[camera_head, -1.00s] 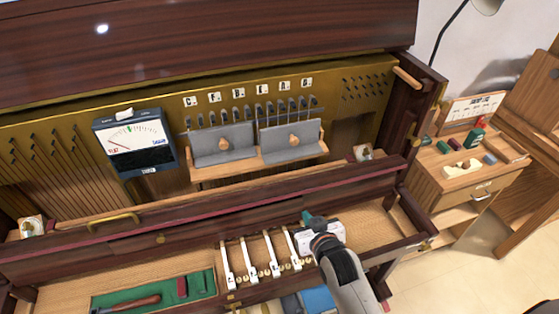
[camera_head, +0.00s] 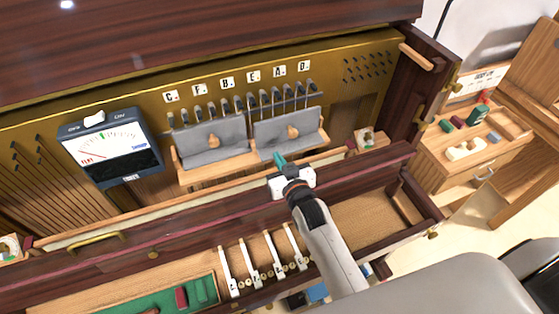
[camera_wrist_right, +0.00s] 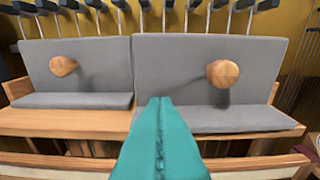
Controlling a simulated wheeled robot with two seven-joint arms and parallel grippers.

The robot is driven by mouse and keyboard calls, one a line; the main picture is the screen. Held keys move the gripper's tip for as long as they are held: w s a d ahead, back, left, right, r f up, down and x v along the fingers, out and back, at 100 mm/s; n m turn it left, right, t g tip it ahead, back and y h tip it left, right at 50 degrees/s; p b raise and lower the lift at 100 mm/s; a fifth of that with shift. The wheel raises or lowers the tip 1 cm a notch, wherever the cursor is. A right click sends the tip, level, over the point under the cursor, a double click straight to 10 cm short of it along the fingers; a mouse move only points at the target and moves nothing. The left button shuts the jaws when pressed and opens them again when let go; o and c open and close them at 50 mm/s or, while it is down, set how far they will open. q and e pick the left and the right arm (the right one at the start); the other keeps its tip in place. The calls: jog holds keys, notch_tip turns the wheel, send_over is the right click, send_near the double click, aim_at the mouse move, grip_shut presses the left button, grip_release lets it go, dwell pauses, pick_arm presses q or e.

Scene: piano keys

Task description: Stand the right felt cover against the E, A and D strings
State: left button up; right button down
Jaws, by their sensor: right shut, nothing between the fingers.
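The right felt cover (camera_head: 270,130) is a grey panel with a round wooden knob (camera_head: 293,132). It stands on a wooden ledge (camera_head: 322,142) below the E, A and D labels (camera_head: 279,71), in front of the strings and pins. In the right wrist view the cover (camera_wrist_right: 180,70) looks roughly upright, with a grey flat part below it. I cannot tell whether its back touches the strings. My right gripper (camera_head: 279,160) is shut and empty, just in front of and below the cover. Its teal fingers (camera_wrist_right: 160,110) point at the cover, left of the knob. My left gripper is not in view.
The left felt cover (camera_head: 205,137) stands beside it with its own knob. A tuning meter (camera_head: 108,150) is at the left. The dark red rail (camera_head: 200,212) and the white keys (camera_head: 250,262) lie in front. A side cabinet (camera_head: 455,175) stands at the right.

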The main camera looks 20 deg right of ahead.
aim_at(268, 139)
jog(key=shift+w+f+b, duration=0.25)
jog(key=shift+w+b, duration=0.45)
jog(key=shift+w, duration=0.55)
jog(key=shift+w+f+b, duration=0.2)
jog(key=shift+w+b, duration=0.45)
jog(key=shift+w, duration=0.55)
jog(key=shift+w+a+b, duration=0.1)
jog(key=shift+w+b, duration=0.35)
jog(key=shift+w, duration=1.25)
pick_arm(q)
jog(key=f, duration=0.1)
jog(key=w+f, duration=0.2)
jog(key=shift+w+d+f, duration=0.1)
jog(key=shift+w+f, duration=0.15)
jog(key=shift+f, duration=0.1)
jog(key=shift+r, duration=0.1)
